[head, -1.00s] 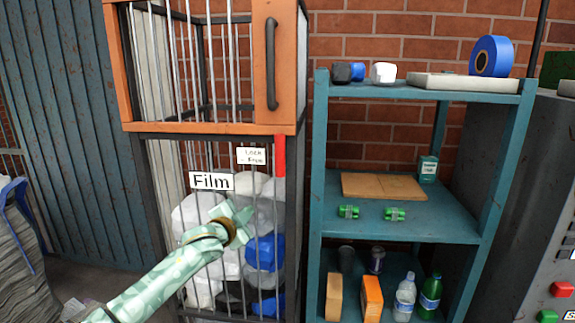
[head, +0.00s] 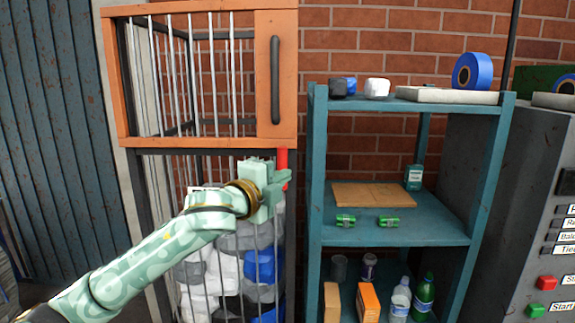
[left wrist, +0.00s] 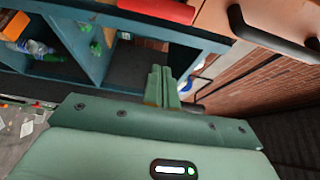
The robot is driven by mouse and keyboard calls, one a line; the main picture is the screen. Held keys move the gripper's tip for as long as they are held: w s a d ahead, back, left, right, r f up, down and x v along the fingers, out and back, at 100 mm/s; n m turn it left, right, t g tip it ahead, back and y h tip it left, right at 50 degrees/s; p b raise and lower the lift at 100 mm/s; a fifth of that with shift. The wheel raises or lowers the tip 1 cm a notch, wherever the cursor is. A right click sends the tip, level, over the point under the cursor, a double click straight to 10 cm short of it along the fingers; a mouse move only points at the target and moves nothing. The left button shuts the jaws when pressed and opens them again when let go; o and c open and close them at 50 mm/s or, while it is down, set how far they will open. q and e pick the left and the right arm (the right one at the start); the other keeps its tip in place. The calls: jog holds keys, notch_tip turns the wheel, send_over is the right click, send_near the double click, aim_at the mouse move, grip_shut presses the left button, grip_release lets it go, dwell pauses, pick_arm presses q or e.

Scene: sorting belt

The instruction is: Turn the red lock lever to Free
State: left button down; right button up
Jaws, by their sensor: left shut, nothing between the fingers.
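The red lock lever (head: 282,158) hangs at the lower right corner of the orange-framed cage door. Its upper part shows upright in the head view, and the gripper covers its lower part. It also shows as a red bar at the top of the left wrist view (left wrist: 158,10). My left gripper (head: 284,180) is shut and empty, with its fingertips at the lever's lower end. In the left wrist view the closed fingers (left wrist: 162,84) are apart from the visible part of the lever. Whether they touch it elsewhere I cannot tell. The small lock label is hidden behind my gripper.
The orange door (head: 200,142) has a dark vertical handle (head: 275,80). Below it, bars hold back white, grey and blue bags (head: 232,265). A teal shelf (head: 316,150) with bottles and boxes stands close on the right. A grey button panel (head: 530,210) is farther right.

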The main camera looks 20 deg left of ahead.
aim_at(283, 165)
pick_arm(q)
jog(key=w+a+p, duration=0.1)
jog(key=w+p, duration=0.1)
jog(key=w, duration=0.7)
jog(key=shift+w+a, duration=0.15)
jog(key=shift+a, duration=0.05)
pick_arm(e)
jog(key=shift+s+a+r, duration=0.1)
jog(key=shift+a+r, duration=0.1)
jog(key=shift+r, duration=0.4)
jog(key=shift+s+a+r, duration=0.1)
jog(key=shift+a+r, duration=0.05)
jog(key=shift+r, duration=0.4)
jog(key=shift+d, duration=0.15)
